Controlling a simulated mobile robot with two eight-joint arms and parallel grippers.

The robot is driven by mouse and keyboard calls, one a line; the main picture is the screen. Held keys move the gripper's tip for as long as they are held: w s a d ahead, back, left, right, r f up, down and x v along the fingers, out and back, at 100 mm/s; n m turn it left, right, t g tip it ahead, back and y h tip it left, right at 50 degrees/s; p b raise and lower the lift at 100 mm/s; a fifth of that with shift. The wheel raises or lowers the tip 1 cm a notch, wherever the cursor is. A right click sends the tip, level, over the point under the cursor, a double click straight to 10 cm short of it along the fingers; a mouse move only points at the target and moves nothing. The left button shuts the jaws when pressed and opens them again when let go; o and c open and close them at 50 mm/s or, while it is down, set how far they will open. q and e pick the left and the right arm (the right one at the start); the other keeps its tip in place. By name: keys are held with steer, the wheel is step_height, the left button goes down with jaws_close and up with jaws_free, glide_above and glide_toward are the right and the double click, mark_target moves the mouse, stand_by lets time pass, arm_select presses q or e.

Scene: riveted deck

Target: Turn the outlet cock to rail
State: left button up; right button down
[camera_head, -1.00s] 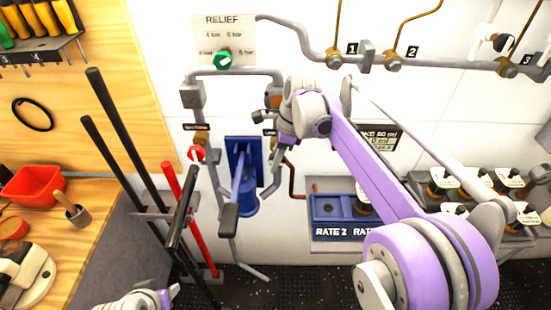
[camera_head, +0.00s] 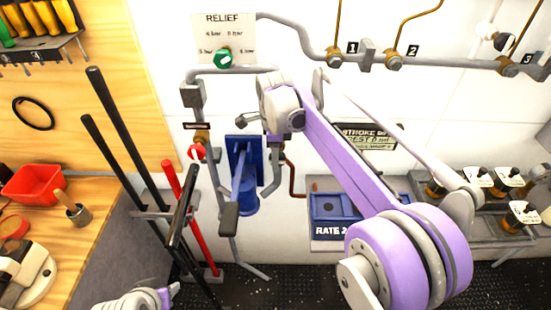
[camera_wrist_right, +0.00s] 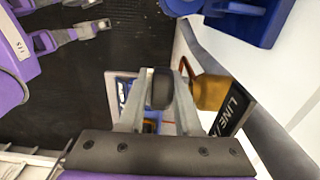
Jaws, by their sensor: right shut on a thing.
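In the right wrist view the brass body of the outlet cock (camera_wrist_right: 211,92) stands beside a dark label reading "LINE" (camera_wrist_right: 236,108), the rest cut off. My right gripper (camera_wrist_right: 161,88) is shut on the cock's dark rounded handle (camera_wrist_right: 160,90), which sits between both fingers. In the head view my right wrist and forearm cover the cock and its label. Whether the handle points at a rail mark cannot be seen.
A blue pump (camera_head: 245,185) with a lever stands left of my right gripper. A red-handled cock (camera_head: 197,153) and a green relief knob (camera_head: 222,58) are nearby. A blue tray (camera_head: 336,212) is below right.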

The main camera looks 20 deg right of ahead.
steer(key=c, duration=0.6)
jaws_free()
step_height(320, 180, up, 11)
steer(key=shift+f+p, duration=0.1)
steer(key=shift+p, duration=0.35)
steer(key=s+d+f+n+t, duration=0.1)
steer(key=s+f+n+t, duration=0.2)
steer(key=s+f+n, duration=0.6)
steer(key=s+d+f+n+t, duration=0.2)
steer(key=s+f+n+t, duration=0.1)
steer(key=s+f+n, duration=0.6)
steer(key=s+n, duration=0.3)
steer(key=s, duration=0.2)
steer(key=shift+s+f, duration=0.2)
steer(key=shift+s, duration=0.15)
